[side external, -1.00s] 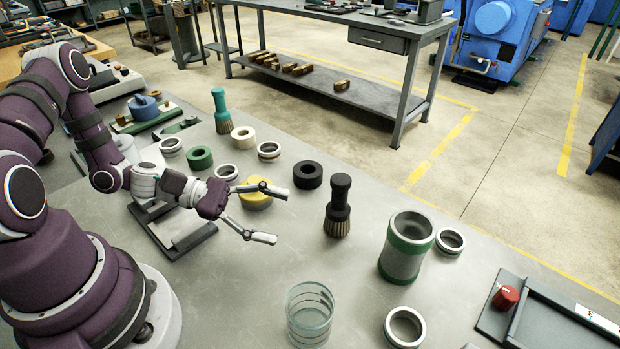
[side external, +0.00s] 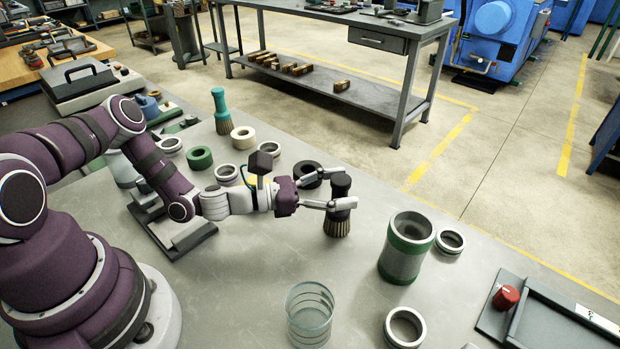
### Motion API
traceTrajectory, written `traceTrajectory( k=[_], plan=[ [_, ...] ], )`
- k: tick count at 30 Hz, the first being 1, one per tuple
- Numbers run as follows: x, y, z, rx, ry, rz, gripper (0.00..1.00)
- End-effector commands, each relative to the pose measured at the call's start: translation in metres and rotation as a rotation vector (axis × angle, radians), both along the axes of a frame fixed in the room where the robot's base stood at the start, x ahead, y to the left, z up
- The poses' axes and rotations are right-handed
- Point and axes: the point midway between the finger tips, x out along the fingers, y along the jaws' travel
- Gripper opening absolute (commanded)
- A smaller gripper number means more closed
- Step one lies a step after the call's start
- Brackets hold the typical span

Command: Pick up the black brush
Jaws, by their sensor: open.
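The black brush (side external: 339,214) stands upright on the grey table, bristles down, right of the middle of the side external view. It has a black knobbed handle and brownish bristles. My gripper (side external: 350,188) is open, with its fingers reaching to the brush handle. One finger shows in front of the handle and the other at its left and behind. Whether either finger touches the handle I cannot tell. The fingers hide part of the handle.
A black ring (side external: 307,173) lies just behind the gripper. A green-banded cylinder (side external: 406,247) stands right of the brush, and a glass jar (side external: 310,312) stands in front. A teal brush (side external: 221,112) and several rings are farther back. Table between brush and jar is clear.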

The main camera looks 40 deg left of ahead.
Motion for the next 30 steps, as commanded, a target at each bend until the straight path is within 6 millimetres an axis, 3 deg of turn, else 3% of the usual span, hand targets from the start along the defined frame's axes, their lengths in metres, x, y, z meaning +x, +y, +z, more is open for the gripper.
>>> traceTrajectory(
  k=[3,17,26,30],
  plan=[
    [0.000,0.000,0.000,0.000,0.000,0.000,0.59],
    [-0.001,0.000,0.000,0.001,-0.001,-0.001,0.00],
    [-0.001,0.000,0.001,0.001,-0.001,-0.001,0.00],
    [0.000,0.001,0.013,0.000,-0.004,-0.001,0.00]
  ],
)
